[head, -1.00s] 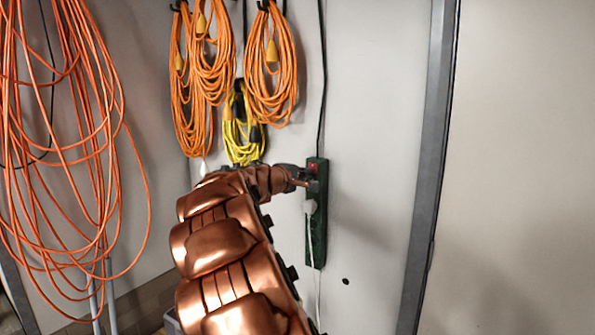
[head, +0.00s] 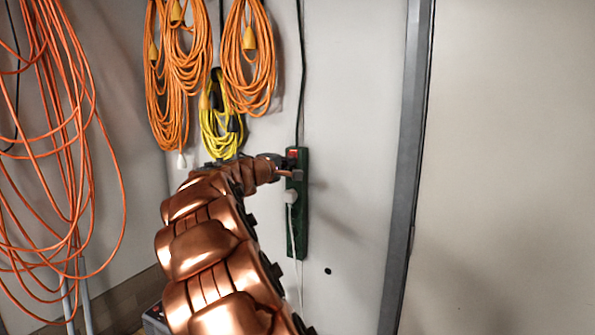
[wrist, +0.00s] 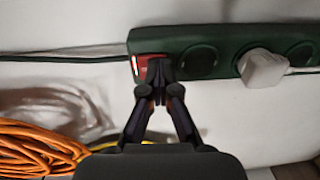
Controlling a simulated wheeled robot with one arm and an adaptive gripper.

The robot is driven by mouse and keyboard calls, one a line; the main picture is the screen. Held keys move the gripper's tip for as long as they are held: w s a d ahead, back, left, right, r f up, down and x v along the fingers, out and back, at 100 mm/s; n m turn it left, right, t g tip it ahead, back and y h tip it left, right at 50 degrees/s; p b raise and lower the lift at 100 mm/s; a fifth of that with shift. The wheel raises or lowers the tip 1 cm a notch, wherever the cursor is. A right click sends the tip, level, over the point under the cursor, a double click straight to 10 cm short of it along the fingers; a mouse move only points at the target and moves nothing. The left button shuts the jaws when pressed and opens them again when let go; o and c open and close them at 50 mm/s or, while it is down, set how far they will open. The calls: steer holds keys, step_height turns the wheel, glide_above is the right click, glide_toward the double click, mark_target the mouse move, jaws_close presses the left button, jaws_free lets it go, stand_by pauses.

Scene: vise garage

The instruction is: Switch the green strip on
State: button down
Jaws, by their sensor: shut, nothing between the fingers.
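The green power strip (head: 301,235) hangs upright on the wall in the head view. In the wrist view the green strip (wrist: 222,42) lies across the top. Its red switch (wrist: 143,67) is at the end where the black cord enters, with a bright lit-looking patch on its left edge. The red switch also shows at the strip's top in the head view (head: 292,154). My gripper (wrist: 159,68) is shut and empty, its fingertips right at the switch and covering part of it. I cannot tell if they touch. In the head view my gripper (head: 292,174) is beside the strip's top.
A white plug (wrist: 262,69) sits in a socket of the strip, with a white cable. Orange cord coils (head: 248,60) and a yellow coil (head: 222,130) hang to the left. A grey metal post (head: 404,170) stands to the right; bare wall lies between.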

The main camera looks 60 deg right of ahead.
steer(key=shift+p, duration=0.35)
steer(key=shift+f, duration=0.1)
steer(key=s+a+f+b, duration=0.1)
steer(key=a+b, duration=0.3)
steer(key=a, duration=1)
steer(key=shift+s+f+b, duration=0.15)
steer(key=shift+f+b, duration=0.15)
steer(key=shift+b, duration=0.05)
steer(key=shift+d, duration=0.1)
